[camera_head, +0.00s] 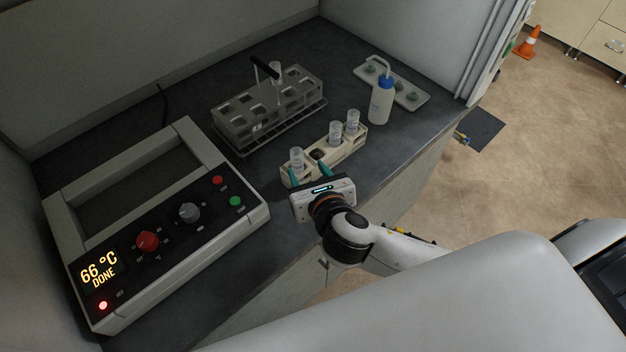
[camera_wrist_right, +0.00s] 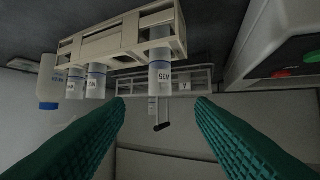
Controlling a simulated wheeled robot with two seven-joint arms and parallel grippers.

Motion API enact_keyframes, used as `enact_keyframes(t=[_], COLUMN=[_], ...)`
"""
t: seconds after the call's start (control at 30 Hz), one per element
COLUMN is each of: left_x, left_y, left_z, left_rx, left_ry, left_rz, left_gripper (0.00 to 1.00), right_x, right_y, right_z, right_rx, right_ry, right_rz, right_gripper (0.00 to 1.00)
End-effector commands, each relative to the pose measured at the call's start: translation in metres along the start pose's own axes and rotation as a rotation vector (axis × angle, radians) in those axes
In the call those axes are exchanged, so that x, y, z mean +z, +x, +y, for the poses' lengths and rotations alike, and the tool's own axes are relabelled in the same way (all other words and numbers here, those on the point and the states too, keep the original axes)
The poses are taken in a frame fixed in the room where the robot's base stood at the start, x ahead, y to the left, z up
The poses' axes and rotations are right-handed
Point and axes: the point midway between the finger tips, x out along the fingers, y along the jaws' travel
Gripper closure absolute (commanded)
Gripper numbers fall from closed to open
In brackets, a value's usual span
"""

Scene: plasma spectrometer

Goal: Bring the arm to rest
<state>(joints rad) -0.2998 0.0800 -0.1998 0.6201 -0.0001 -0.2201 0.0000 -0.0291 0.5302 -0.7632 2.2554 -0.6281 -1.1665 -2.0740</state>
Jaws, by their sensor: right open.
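My right gripper (camera_head: 309,170) is at the front edge of the small beige rack, its two teal fingers spread apart. The right wrist view shows the same open fingers (camera_wrist_right: 160,103) with nothing held between them. My left gripper is not in view.
A heating unit (camera_head: 226,213) reading "66 °C DONE" stands left of my arm. Behind the beige rack are a grey rack (camera_head: 235,130) with one tube and a black handle, a blue-capped wash bottle (camera_head: 381,103) and a white tray (camera_head: 424,98). The bench's front edge runs under my arm.

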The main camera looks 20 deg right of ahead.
Motion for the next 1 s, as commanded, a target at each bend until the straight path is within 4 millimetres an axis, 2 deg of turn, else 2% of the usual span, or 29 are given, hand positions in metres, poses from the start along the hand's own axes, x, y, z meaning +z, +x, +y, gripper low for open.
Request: enact_keyframes(t=[0.1,0.2,0.47,0.57,0.67,0.87,1.0], left_x=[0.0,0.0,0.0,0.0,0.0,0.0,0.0], left_y=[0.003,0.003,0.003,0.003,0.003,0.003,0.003], left_z=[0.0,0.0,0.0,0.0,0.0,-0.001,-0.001], left_rx=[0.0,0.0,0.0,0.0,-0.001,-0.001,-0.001], left_ry=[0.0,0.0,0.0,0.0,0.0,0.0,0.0], left_rz=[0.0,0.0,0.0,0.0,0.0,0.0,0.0], left_gripper=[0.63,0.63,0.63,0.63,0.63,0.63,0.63], right_x=[0.001,0.001,0.0,0.003,0.012,0.047,0.075], right_y=[-0.018,-0.027,-0.031,-0.032,-0.033,-0.045,-0.06], right_z=[0.0,0.0,0.0,0.002,0.008,0.027,0.04], right_rx=[-0.002,-0.001,0.001,0.011,0.043,0.218,0.415], right_ry=[-0.001,-0.001,0.005,0.08,0.291,0.989,1.492], right_rz=[-0.001,0.0,-0.002,-0.023,-0.081,-0.242,-0.316], right_gripper=[0.5,0.5,0.5,0.5,0.5,0.5,0.5])
